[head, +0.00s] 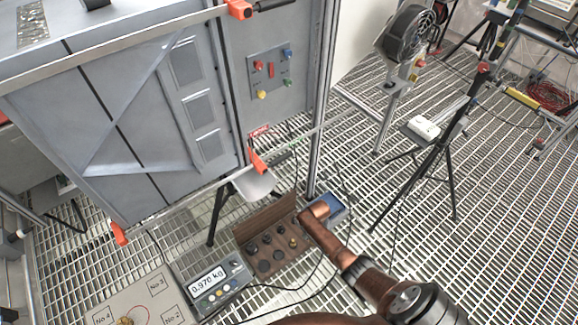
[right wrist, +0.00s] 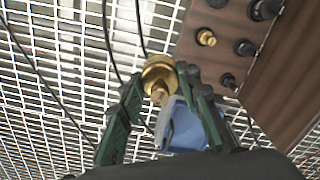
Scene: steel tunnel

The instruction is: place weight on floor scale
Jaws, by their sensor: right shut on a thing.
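My right gripper (right wrist: 160,82) has green fingers and is shut on a brass weight (right wrist: 157,71) in the right wrist view. In the head view my right arm hides this gripper and weight. The scale's display unit (head: 214,285) stands at the lower left and reads 0.976 kg. Beside it is a light plate (head: 140,294) with numbered labels, a red curved line and a small brass item (head: 124,321) at the frame's bottom edge. My left gripper is not in view.
An open brown wooden weight case (head: 268,222) holds several dark weights and one brass weight (head: 292,243); the case also shows in the right wrist view (right wrist: 275,85). A blue item (head: 338,207) lies beside it. Cables cross the grating. A grey cabinet (head: 130,110) and black tripod (head: 437,150) stand farther back.

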